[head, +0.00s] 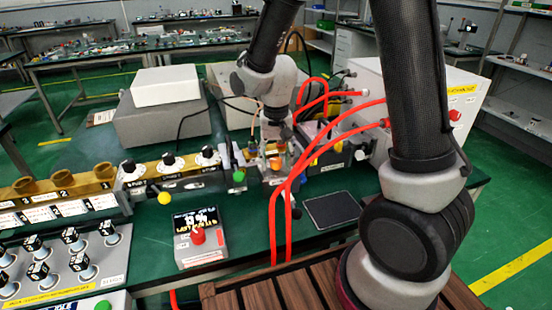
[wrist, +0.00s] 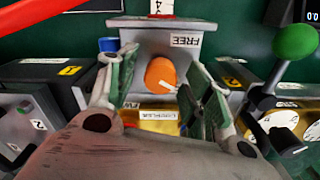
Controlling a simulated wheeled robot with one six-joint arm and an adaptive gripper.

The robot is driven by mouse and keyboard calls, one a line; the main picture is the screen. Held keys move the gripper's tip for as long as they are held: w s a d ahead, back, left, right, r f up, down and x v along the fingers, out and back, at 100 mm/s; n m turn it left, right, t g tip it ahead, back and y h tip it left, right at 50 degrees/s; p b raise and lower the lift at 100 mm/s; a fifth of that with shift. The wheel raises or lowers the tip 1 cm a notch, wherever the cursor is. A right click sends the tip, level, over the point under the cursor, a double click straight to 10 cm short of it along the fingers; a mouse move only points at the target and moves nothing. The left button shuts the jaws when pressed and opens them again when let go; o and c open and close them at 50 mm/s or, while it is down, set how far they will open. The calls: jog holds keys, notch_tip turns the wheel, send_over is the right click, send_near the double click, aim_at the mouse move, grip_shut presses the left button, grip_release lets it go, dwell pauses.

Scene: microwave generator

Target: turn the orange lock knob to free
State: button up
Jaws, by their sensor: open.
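The orange lock knob (wrist: 160,73) sits on the front of a grey block (wrist: 150,40) in the wrist view. A white pointer mark on it points to the lower right. A FREE label (wrist: 186,40) is above and right of the knob. My gripper (wrist: 162,65) is open, with one finger left of the knob and one right. The knob shows between the fingers; I cannot tell whether either touches it.
A green ball-ended lever (wrist: 295,42) stands right of the block in the wrist view. Dark boxes flank the block. In the head view, red hoses (head: 290,190) arch close by my arm. A grey box with a red knob (head: 198,236) stands front left.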

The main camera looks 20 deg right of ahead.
jog(key=shift+c, duration=0.4)
jog(key=c, duration=0.9)
jog(key=shift+c, duration=0.2)
jog(key=shift+n, duration=0.4)
jog(key=n, duration=0.4)
jog(key=shift+n, duration=0.4)
jog(key=n, duration=0.6)
jog(key=shift+n, duration=0.3)
jog(key=o, duration=1)
